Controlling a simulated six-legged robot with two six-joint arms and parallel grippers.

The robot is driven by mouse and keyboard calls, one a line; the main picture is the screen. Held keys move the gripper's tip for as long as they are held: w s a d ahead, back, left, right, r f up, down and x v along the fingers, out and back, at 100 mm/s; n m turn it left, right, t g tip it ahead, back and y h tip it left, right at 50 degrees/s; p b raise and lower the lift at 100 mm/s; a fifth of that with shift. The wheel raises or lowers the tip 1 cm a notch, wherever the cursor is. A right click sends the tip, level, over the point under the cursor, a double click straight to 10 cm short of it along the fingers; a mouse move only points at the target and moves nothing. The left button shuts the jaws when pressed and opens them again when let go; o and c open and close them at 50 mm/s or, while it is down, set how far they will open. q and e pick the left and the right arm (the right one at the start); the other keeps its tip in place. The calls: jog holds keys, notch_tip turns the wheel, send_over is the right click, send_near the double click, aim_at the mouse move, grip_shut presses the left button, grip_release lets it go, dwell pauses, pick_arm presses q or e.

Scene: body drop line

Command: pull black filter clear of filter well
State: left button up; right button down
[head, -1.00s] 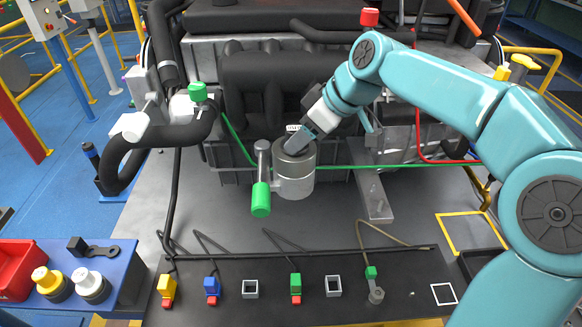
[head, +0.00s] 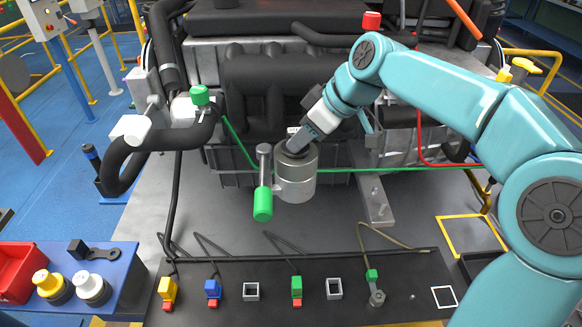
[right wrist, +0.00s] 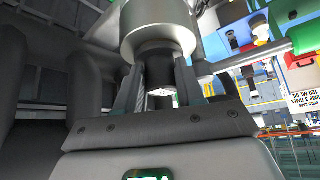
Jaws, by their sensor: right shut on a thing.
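The filter well is a grey metal cylinder (head: 296,182) standing in front of the engine, with a green-handled lever at its left side. It also shows at the top of the right wrist view (right wrist: 158,28). The black filter (right wrist: 158,54) sticks out of the well's mouth, lined up with it; how deep it sits is hidden. My right gripper (head: 300,143) comes down over the well from the upper right. In the right wrist view its two fingers (right wrist: 158,82) are closed on the filter from both sides. My left gripper is out of view.
A green line (head: 400,169) runs behind the well. A curved black hose (head: 120,170) with a green cap stands to the left. Colored connectors and empty square sockets line the black front panel (head: 255,315). A blue bench (head: 118,268) with a red bin is at the left.

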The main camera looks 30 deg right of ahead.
jog(key=shift+r+p, duration=0.4)
jog(key=shift+r, duration=0.2)
jog(key=shift+r+p, duration=1.25)
jog(key=shift+r, duration=0.3)
jog(key=shift+r+p, duration=0.6)
jog(key=shift+r, duration=0.7)
jog(key=shift+s+r, duration=0.1)
jog(key=shift+r, duration=1.3)
